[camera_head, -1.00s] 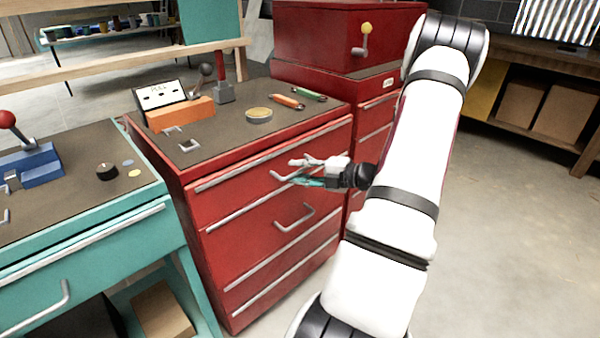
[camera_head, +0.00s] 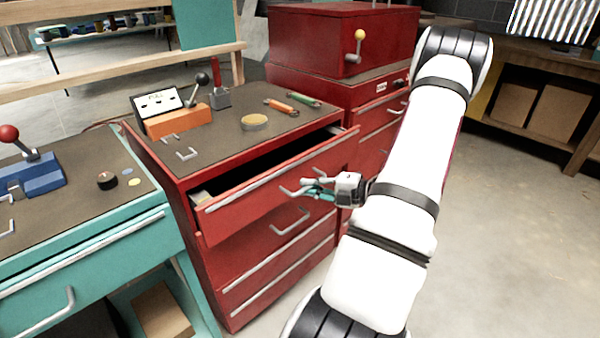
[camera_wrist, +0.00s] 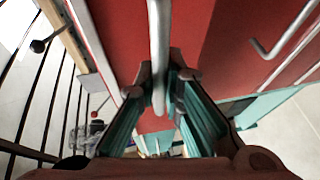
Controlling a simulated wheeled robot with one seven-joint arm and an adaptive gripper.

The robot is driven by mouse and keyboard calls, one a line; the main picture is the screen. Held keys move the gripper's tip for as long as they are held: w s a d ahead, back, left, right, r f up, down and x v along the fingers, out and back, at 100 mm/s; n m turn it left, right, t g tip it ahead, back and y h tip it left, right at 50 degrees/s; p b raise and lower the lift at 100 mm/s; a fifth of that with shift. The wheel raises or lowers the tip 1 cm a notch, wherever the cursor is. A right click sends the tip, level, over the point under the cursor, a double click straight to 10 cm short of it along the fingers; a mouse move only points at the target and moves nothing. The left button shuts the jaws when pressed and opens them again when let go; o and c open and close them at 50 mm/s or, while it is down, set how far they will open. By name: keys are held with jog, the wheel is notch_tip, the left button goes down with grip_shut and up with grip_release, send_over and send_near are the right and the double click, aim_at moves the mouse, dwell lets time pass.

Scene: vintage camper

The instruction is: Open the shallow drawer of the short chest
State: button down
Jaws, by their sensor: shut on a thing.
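The short red chest (camera_head: 225,265) stands in the middle of the head view. Its shallow top drawer (camera_head: 275,192) is pulled part way out, with a dark gap behind its front. My gripper (camera_head: 308,188) is at the right part of that drawer's front, shut on the drawer's bar handle (camera_head: 287,191). In the wrist view, the grey handle (camera_wrist: 158,60) runs down between the two teal fingers of my gripper (camera_wrist: 160,98). The inside of the drawer is mostly hidden in shadow. The deeper drawer below (camera_head: 290,222) is shut.
A teal bench (camera_head: 90,255) stands close on the left. A taller red cabinet (camera_head: 345,95) is behind on the right. Tools, an orange block (camera_head: 180,121) and a round tin (camera_head: 254,122) lie on the chest top. The floor (camera_head: 500,230) at right is clear.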

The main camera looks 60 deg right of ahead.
jog(key=s+a+p, duration=0.3)
jog(key=s+p, duration=0.1)
jog(key=s, duration=0.8)
jog(key=s+a+p, duration=0.2)
jog(key=s+p, duration=0.2)
jog(key=s, duration=0.8)
jog(key=shift+a+p, duration=0.3)
jog(key=shift+a, duration=0.1)
jog(key=c, duration=1.7)
grip_release()
jog(key=shift+w, duration=0.1)
jog(key=v, duration=1.2)
